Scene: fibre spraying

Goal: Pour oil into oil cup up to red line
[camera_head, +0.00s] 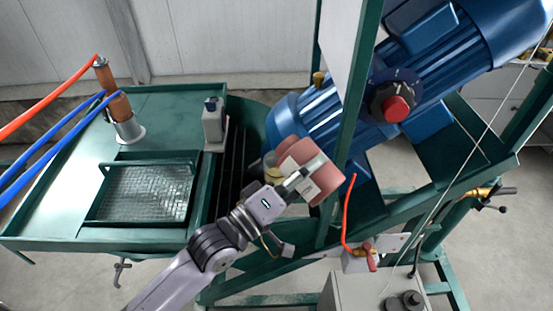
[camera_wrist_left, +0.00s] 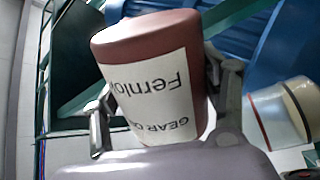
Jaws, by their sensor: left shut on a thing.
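My left gripper (camera_head: 303,178) is shut on a red-brown oil bottle (camera_head: 328,184) and holds it up in front of the blue motor. In the left wrist view the bottle (camera_wrist_left: 140,45) lies between the two fingers, tilted, with a white label reading "GEAR O…" and "Fernlo…". A pale cylinder with a red line, apparently the oil cup (camera_wrist_left: 272,116), is at the right of the wrist view, apart from the bottle. In the head view a small yellowish part of it (camera_head: 271,163) shows beside the gripper, mostly hidden. The bottle's mouth and any oil flow cannot be made out. My right gripper is not in view.
The blue motor (camera_head: 420,65) with a red button (camera_head: 397,108) sits behind a green frame post. A grey box stands lower right.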

